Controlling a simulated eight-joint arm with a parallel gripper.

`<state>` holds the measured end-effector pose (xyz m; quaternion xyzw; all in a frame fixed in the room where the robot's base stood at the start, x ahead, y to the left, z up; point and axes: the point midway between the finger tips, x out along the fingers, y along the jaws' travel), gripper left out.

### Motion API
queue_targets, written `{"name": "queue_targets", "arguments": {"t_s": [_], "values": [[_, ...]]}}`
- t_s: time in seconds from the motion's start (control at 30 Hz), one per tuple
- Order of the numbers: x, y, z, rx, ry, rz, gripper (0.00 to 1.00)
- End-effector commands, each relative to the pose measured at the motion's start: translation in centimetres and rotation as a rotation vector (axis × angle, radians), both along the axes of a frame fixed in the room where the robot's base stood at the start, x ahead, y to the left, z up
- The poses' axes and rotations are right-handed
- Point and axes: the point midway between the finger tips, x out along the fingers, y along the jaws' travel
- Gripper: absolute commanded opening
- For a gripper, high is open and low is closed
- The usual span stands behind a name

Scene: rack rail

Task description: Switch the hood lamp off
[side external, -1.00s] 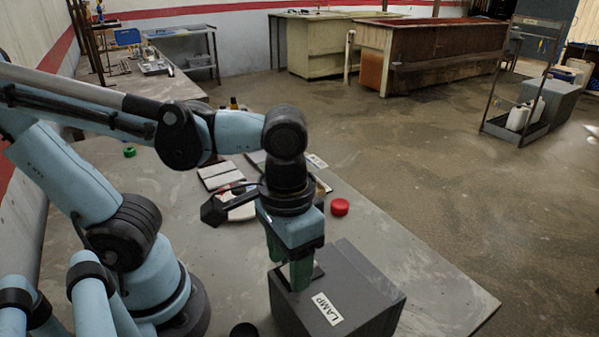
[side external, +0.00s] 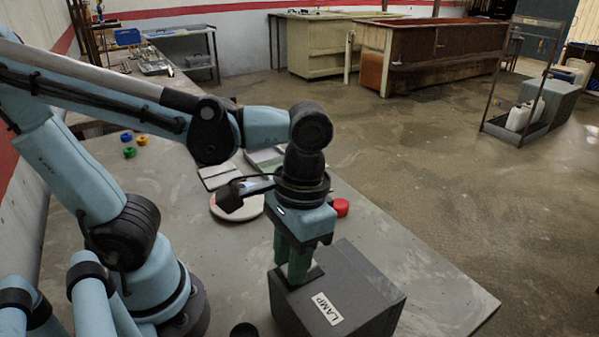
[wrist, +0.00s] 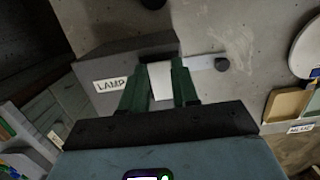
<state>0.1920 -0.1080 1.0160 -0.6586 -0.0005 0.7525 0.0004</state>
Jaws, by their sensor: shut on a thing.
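The dark grey lamp box (side external: 352,287) stands on the table with a white LAMP label (side external: 327,309) on its sloping face. My gripper (side external: 297,270) points down onto the left part of the box top, at a dark plate (side external: 312,275). In the wrist view the box (wrist: 120,58) is beyond my green fingers (wrist: 160,88). A pale piece (wrist: 160,76), seemingly the switch, shows between the fingers, which are closed on it. The fingers hide most of it, so its position cannot be told. The hood lamp itself is not identifiable.
A red cap (side external: 341,207) and a white disc (side external: 238,206) lie behind the gripper. Small coloured rings (side external: 129,152) sit at the left. A black round thing (side external: 243,329) is left of the box. The tabletop right of the box is clear.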

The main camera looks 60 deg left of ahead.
Motion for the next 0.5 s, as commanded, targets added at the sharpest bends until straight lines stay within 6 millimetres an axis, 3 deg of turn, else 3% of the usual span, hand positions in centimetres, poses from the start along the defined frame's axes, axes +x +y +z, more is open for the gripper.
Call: {"name": "queue_targets", "arguments": {"t_s": [0.5], "values": [[0.73, 0.01, 0.18, -0.001, 0.229, 0.000, 0.00]]}}
